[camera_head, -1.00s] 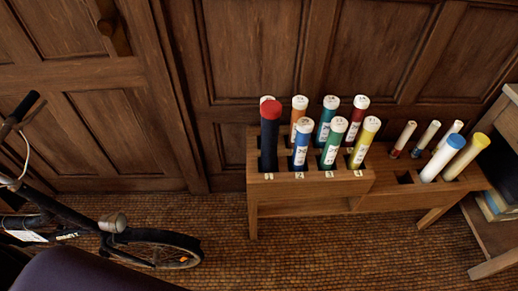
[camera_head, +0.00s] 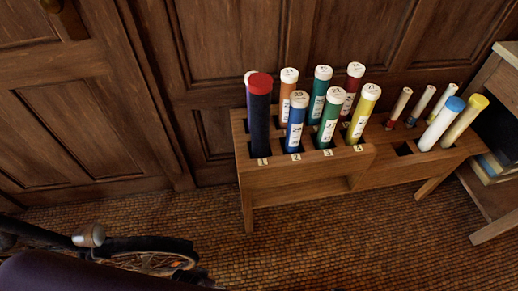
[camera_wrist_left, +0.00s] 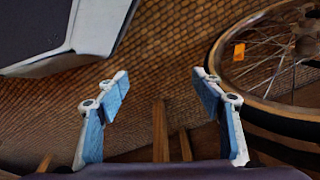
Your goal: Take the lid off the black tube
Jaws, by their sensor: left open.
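The black tube (camera_head: 260,127) stands upright in the front left slot of the wooden rack (camera_head: 305,176). Its red lid (camera_head: 260,82) sits on its top end. My left gripper (camera_wrist_left: 161,90) shows only in the left wrist view, with its two blue and white fingers apart and nothing between them. It is away from the tube, over the tiled floor near a bicycle wheel. My right gripper is not in view.
Several white-capped tubes (camera_head: 329,119) stand close beside and behind the black tube. A blue-capped tube (camera_head: 440,125) and a yellow-capped tube (camera_head: 465,120) lean at the right. A bicycle (camera_head: 150,256) is at the lower left. Floor (camera_head: 330,240) before the rack is clear.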

